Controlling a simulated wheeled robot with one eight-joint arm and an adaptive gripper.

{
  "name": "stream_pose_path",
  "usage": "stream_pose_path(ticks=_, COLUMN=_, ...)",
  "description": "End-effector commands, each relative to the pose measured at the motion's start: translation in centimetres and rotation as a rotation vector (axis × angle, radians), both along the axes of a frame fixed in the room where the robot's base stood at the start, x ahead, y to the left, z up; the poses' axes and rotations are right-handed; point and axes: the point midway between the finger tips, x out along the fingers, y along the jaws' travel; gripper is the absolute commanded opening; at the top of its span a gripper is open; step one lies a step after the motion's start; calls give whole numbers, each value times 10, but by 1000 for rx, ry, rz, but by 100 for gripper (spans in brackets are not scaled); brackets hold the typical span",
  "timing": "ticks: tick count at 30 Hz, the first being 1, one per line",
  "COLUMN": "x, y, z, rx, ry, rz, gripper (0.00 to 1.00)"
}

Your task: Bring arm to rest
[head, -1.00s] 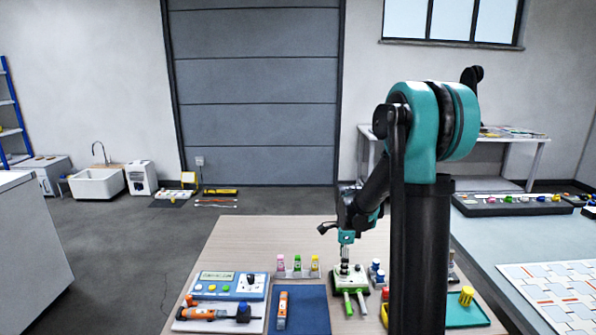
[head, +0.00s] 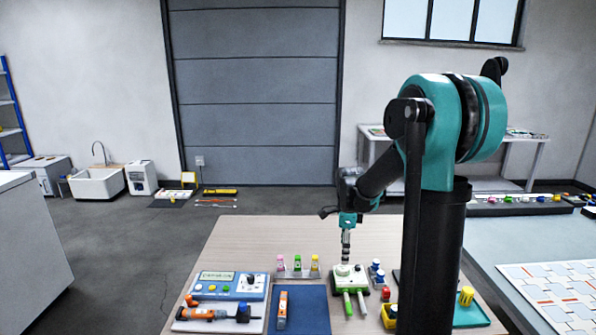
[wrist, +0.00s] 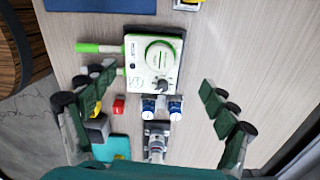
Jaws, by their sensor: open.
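My gripper (head: 346,256) points down over the wooden table, above a white-and-green device (head: 350,283) with green-handled leads at its front. In the wrist view, my gripper (wrist: 158,82) has its dark green fingers spread wide apart with nothing held between them. The device (wrist: 153,60) shows there from above, with a round dial and a small knob, toward the top of the picture. It stands on the table, apart from the fingers.
A blue meter panel (head: 232,286), a tray with an orange tool (head: 207,313) and a blue mat (head: 308,300) lie left of the device. Small colored bottles (head: 298,264) stand behind. A yellow bin (head: 389,315) and blue-capped vials (wrist: 149,106) are close by.

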Motion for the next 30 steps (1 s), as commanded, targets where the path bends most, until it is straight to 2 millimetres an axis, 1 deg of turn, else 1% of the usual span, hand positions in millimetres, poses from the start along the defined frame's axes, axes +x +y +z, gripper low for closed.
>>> stream_pose_path(ticks=4, x=0, y=0, z=6, rx=0, ry=0, rz=0, gripper=86)
stream_pose_path(ticks=13, x=-1, y=0, z=6, rx=0, ry=-1, rz=3, gripper=86)
stream_pose_path(ticks=17, x=-11, y=-3, z=6, rx=1, ry=-16, rz=73, gripper=86)
stream_pose_path(ticks=20, x=-32, y=-8, z=5, rx=-2, ry=-49, rz=221, gripper=86)
stream_pose_path(ticks=26, x=-90, y=-20, z=-3, rx=-39, ry=-142, rz=655, gripper=86)
stream_pose_path(ticks=30, x=-131, y=-27, z=-14, rx=-95, ry=-200, rz=968, gripper=86)
